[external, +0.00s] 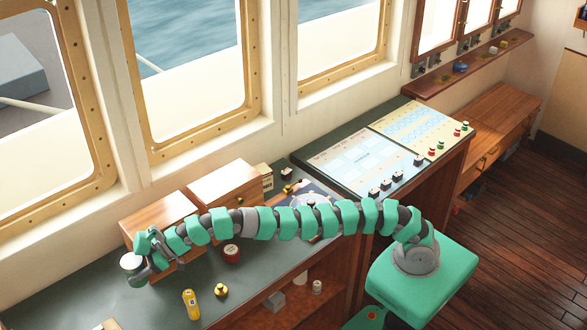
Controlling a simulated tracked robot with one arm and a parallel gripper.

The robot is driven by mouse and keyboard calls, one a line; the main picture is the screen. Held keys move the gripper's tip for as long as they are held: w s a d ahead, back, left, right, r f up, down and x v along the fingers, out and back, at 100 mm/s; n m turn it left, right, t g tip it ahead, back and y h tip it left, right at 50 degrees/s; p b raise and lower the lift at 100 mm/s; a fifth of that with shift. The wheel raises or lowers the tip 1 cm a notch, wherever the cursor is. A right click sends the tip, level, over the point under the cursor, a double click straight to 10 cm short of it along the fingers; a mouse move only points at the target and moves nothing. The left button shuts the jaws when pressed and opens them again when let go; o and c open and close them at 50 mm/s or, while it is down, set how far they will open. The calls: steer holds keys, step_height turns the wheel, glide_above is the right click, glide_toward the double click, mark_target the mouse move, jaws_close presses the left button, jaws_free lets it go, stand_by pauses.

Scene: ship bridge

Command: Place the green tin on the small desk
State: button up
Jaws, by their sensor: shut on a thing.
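My gripper (142,272) is at the far left end of my outstretched arm, over the dark green counter (230,297). It is shut on a round tin with a pale lid (131,260). The side of this tin is mostly hidden, so its green colour is hard to make out; no other green tin shows. Whether the tin touches the counter I cannot tell. A low wooden desk (506,112) with drawers stands at the right, beyond the console and far from my gripper.
A yellow flashlight (191,304), a brass item (221,290) and a dark red jar (232,254) stand on the counter near my gripper. Two wooden boxes (222,183) stand behind my arm. A control console (372,152) lies between counter and desk. The desk top looks clear.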

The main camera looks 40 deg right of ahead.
mark_target(132, 261)
step_height(132, 261, up, 6)
steer(key=shift+s+f+p, duration=0.1)
steer(key=shift+p, duration=0.6)
steer(key=shift+w+d+r, duration=0.1)
steer(key=shift+w+r, duration=0.05)
steer(key=shift+r, duration=0.45)
steer(key=shift+w+d+r, duration=0.1)
steer(key=shift+r, duration=0.45)
steer(key=shift+w+d+r+p, duration=0.15)
steer(key=shift+w+d+r, duration=0.15)
steer(key=shift+r, duration=0.25)
steer(key=shift+w+d+r+p, duration=0.15)
steer(key=shift+w+d+r, duration=0.15)
steer(key=shift+r, duration=0.25)
steer(key=shift+w+f, duration=0.1)
steer(key=shift+w+d+r+m+t, duration=0.3)
steer(key=shift+w+d+r, duration=0.1)
steer(key=shift+w+r, duration=0.05)
steer(key=shift+r, duration=0.05)
steer(key=shift+w+d+r, duration=0.15)
steer(key=shift+w+d, duration=0.1)
steer(key=shift+w, duration=0.05)
steer(key=shift+w, duration=0.15)
steer(key=shift+w+d+m+t+h, duration=0.3)
steer(key=shift+w+d, duration=0.2)
steer(key=shift+w, duration=0.05)
